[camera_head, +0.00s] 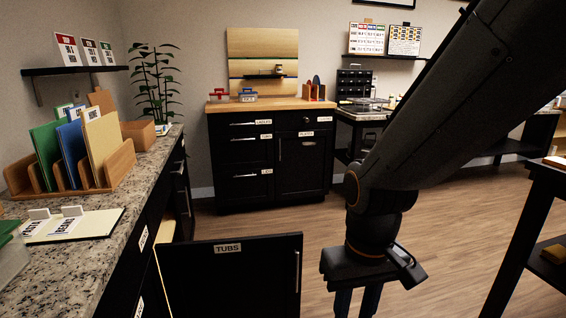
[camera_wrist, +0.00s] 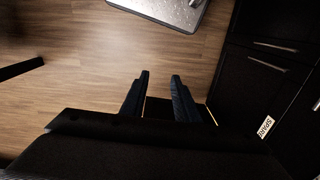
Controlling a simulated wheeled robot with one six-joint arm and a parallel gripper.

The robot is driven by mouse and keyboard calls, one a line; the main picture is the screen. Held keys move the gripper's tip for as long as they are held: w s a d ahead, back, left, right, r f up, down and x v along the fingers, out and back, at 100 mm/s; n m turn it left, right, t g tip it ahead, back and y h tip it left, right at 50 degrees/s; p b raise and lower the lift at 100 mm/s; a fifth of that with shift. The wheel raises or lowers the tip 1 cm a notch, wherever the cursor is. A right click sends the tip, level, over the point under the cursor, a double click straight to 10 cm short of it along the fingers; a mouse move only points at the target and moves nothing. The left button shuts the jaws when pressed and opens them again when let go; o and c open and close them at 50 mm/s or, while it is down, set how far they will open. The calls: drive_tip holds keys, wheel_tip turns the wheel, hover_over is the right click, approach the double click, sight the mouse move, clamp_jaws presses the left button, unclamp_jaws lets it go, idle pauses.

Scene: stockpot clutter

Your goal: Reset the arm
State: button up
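My arm comes down from the upper right in the head view. My gripper (camera_head: 357,300) points down at the lower middle, its fingertips cut off by the bottom edge. In the wrist view my gripper (camera_wrist: 160,75) shows two dark fingers apart, with bare wood floor between and beyond them. It holds nothing. In the head view it hangs to the right of an open black door labelled TUBS (camera_head: 230,275).
The granite counter (camera_head: 95,265) at left carries a wooden file rack (camera_head: 120,165) and label cards. A black cabinet (camera_head: 270,160) with a wooden top stands at the back. A dark table (camera_head: 535,200) stands at right. Wood floor (camera_head: 450,240) is open between.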

drive_tip(key=s+d+r+m+p, duration=0.1)
drive_tip(key=d+r+m+p, duration=0.1)
drive_tip(key=d+r+p, duration=0.5)
drive_tip(key=r+p, duration=0.1)
drive_tip(key=p, duration=0.1)
drive_tip(key=shift+s+r+p, duration=0.2)
drive_tip(key=shift+s+p, duration=0.05)
drive_tip(key=shift+p, duration=0.15)
